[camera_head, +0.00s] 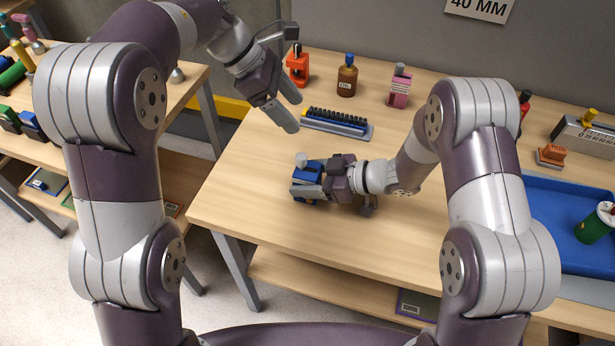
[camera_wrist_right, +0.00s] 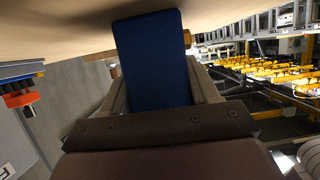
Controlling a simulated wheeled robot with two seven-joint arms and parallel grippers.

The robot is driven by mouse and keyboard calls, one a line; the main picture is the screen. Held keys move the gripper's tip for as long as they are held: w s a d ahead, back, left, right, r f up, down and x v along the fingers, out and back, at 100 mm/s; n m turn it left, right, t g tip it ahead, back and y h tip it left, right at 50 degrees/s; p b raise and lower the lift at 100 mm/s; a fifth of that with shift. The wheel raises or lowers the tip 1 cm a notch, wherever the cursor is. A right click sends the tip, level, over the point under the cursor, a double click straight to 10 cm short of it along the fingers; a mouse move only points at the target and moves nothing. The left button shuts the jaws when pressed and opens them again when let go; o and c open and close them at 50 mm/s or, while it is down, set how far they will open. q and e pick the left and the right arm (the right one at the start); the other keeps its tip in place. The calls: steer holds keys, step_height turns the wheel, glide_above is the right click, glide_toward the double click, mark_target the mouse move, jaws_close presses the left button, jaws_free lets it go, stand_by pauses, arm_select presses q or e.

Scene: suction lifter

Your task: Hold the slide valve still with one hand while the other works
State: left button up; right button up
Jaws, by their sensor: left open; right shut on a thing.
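A small blue block with a pale round knob on top, which I take for the slide valve (camera_head: 303,174), sits on the wooden table near its left edge. My right gripper (camera_head: 311,186) is shut on it from the right. The right wrist view shows the valve's blue face (camera_wrist_right: 152,60) between the two fingers, with a brass-coloured bit at its side. The fingers hide part of the valve. My left gripper (camera_head: 292,113) is open and empty above the table, up and left of the valve and apart from it.
A rack with a dark row and blue strip (camera_head: 338,123) lies behind the valve. An orange tool (camera_head: 298,66), an oil bottle (camera_head: 347,77) and a pink item (camera_head: 399,88) stand at the back. A blue tray (camera_head: 560,212) is at right. The table's front middle is clear.

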mark_target(302, 156)
arm_select(q)
steer(key=s+f+m, duration=0.1)
steer(key=f, duration=0.2)
steer(key=s+d+f+m+g, duration=0.1)
steer(key=f, duration=0.2)
steer(key=s+d+f+m+y, duration=0.1)
steer(key=f, duration=0.3)
steer(key=shift+s+d, duration=0.15)
steer(key=shift+s, duration=0.05)
steer(key=c, duration=1.2)
